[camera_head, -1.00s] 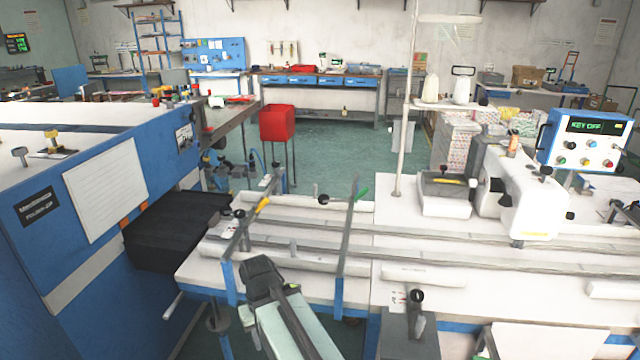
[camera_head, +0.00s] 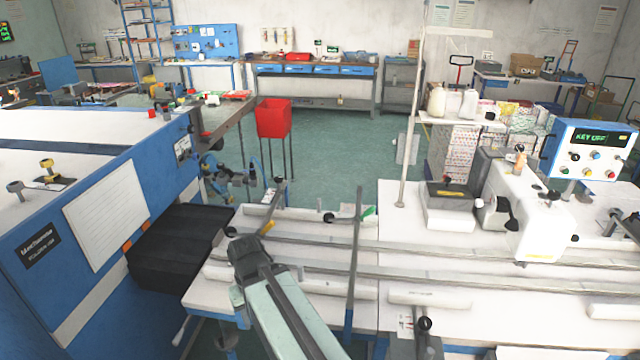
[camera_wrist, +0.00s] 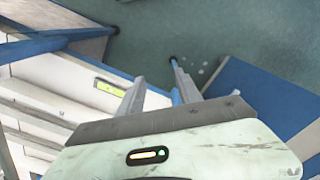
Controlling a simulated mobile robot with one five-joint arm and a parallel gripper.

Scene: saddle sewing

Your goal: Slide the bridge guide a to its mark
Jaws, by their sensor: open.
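The white table (camera_head: 400,338) carries long rails (camera_head: 450,250). A blue machine (camera_head: 95,235) with a black block (camera_head: 175,240) stands close on the left. A white sewing machine (camera_head: 530,225) and a control box (camera_head: 590,150) stand at right. Green floor is open behind.

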